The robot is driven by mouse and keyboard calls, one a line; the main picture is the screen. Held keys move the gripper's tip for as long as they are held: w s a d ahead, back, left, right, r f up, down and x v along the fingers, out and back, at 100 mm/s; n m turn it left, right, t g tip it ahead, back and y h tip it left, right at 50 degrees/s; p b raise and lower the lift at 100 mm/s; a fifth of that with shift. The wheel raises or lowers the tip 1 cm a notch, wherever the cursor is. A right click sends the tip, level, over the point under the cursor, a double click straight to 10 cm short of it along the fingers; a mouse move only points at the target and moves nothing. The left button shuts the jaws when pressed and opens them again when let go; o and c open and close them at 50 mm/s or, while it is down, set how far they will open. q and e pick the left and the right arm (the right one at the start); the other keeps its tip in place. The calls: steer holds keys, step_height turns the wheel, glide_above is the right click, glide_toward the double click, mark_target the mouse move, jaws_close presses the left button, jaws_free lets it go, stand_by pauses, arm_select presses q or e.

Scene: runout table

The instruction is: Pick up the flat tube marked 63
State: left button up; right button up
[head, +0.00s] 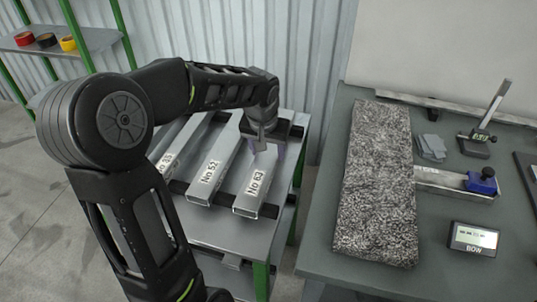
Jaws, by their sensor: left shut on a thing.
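The flat tube marked No 63 (252,196) is a grey metal tube with an open near end, the rightmost of the tubes on the small grey rack table. My left gripper (266,148) comes down over it from above and is shut on it towards its far end. The fingers and wrist hide part of that far end. The tube seems to lie on the dark support bars; I cannot tell whether it is lifted at all. My right gripper is not in view.
A tube marked No 52 (209,176) lies just left, and another tube (166,158) is partly behind my arm. Right stands a grey bench (321,232) with a speckled granite slab (377,185), a gauge stand (478,143) and a BOW display (473,239). A shelf (88,38) holds tape rolls.

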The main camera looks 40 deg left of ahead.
mark_target(268, 152)
arm_select(q)
jaws_close()
steer(key=shift+w+r, duration=0.1)
steer(key=shift+r, duration=0.05)
steer(key=shift+r, duration=0.25)
step_height(268, 152, up, 9)
steer(key=shift+r, duration=0.15)
stand_by(0.3)
stand_by(0.5)
